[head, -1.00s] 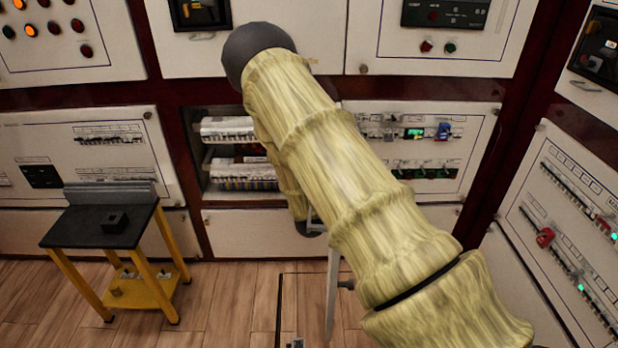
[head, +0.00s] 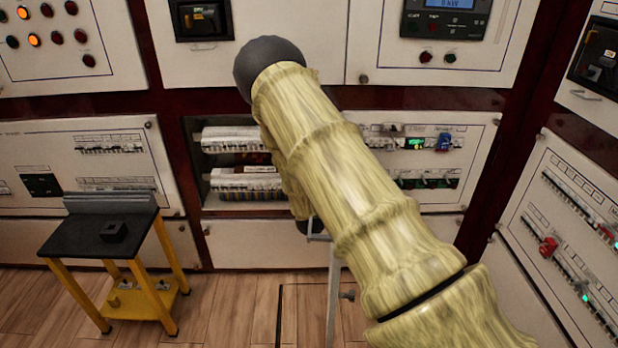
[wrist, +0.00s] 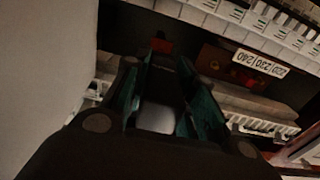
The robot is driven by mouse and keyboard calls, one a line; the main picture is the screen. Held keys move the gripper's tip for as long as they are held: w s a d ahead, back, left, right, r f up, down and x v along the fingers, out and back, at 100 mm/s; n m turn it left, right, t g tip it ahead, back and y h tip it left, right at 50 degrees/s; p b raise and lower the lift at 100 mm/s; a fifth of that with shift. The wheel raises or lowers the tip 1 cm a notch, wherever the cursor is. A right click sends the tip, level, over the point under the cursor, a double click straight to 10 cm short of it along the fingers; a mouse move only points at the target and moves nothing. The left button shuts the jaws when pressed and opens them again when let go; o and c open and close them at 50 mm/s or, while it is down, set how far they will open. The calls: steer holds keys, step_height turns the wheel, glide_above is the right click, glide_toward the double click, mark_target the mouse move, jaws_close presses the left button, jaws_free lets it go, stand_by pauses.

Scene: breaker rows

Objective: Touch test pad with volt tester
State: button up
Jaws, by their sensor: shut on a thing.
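In the wrist view my gripper (wrist: 165,85) is shut on a dark, narrow device with a grey lower face, which I take to be the volt tester (wrist: 158,112). Teal finger pads lie on both sides of it. Its far end points into the open breaker cabinet and is hard to make out in the dark. A small red patch (wrist: 161,46) shows just beyond that end. I cannot tell which surface is the test pad, nor whether the tester touches anything. In the head view my arm hides the gripper and the tester.
The open cabinet holds two breaker rows (head: 245,183). In the wrist view white breakers (wrist: 245,20) and a label reading 220/230/240 (wrist: 260,64) are close by. A pale panel (wrist: 45,70) stands left. A yellow-legged bench (head: 75,235) stands at left, with clear floor (head: 235,310) beside it.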

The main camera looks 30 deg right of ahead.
steer(key=shift+w+d, duration=0.3)
steer(key=shift+w, duration=0.15)
stand_by(0.6)
steer(key=shift+w+r, duration=0.15)
stand_by(1.1)
steer(key=shift+p+v, duration=1.3)
steer(key=shift+v, duration=5.75)
steer(key=a+f+n+t+y, duration=0.1)
steer(key=a+f+n+y, duration=0.15)
steer(key=a, duration=0.65)
steer(key=a+f+n+t+y, duration=0.15)
steer(key=a+y, duration=0.25)
steer(key=a, duration=0.5)
steer(key=a+f+n+y, duration=0.1)
steer(key=a+n+y, duration=0.15)
steer(key=a, duration=0.65)
steer(key=s+r+p, duration=0.3)
steer(key=r+p, duration=0.6)
steer(key=r, duration=0.1)
steer(key=s+r+p, duration=0.3)
steer(key=r+p, duration=0.6)
steer(key=r, duration=0.2)
steer(key=shift+d+r+y, duration=0.3)
steer(key=shift+d+r, duration=0.05)
